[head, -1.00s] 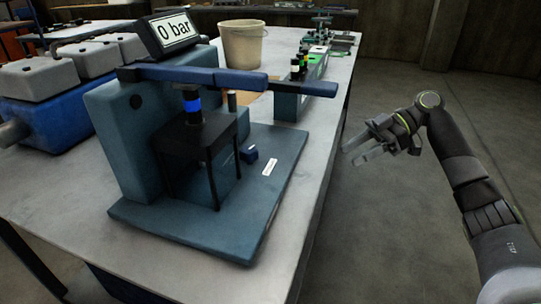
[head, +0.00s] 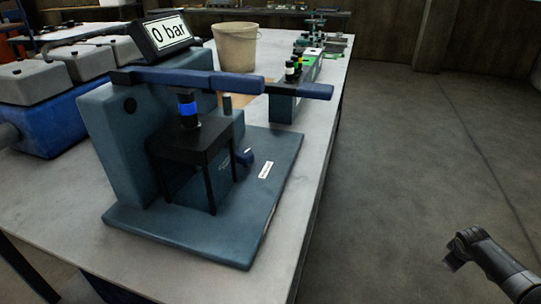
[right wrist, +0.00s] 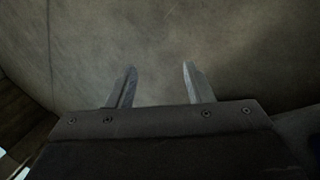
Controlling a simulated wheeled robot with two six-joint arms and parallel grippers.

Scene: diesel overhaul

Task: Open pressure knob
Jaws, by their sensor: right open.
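The blue-grey test stand (head: 115,150) stands on the table, with a display (head: 160,32) reading 0 bar on top. A small dark blue knob (head: 245,157) sits low on its right side, beside a white label (head: 266,171) on the base plate; I take it to be the pressure knob. My right gripper (right wrist: 160,66) is open and empty in the right wrist view, above bare floor. In the head view my right arm shows at the lower right, well away from the knob; its fingers are not clear there. My left gripper is not in view.
A long blue lever (head: 190,77) and a second bar (head: 315,91) reach right above the knob. A blue engine block (head: 60,125) stands at left. A beige bucket (head: 235,48) and small bottles (head: 292,70) stand farther back. The floor right of the table is clear.

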